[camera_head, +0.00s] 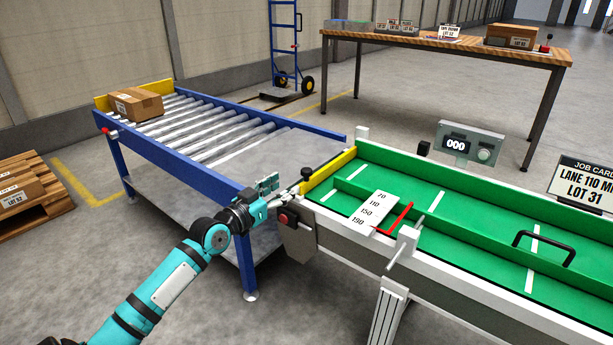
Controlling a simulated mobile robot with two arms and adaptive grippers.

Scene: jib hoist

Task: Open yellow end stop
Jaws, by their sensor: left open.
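A yellow end stop (328,173) stands as a low bar across the left end of the green lane (390,160). My left gripper (275,185) is open, just left of the knob and above the gap between the roller table and the lane. It looks apart from the knob, though the exact distance is hard to tell. My right gripper is not in view.
A roller table (205,165) with a cardboard box (137,104) stands left of the lane. A red button box (287,217) is just below the gripper. A red angled bar (396,220) and a scale card (369,211) sit on the lane. A display (470,144) stands behind it.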

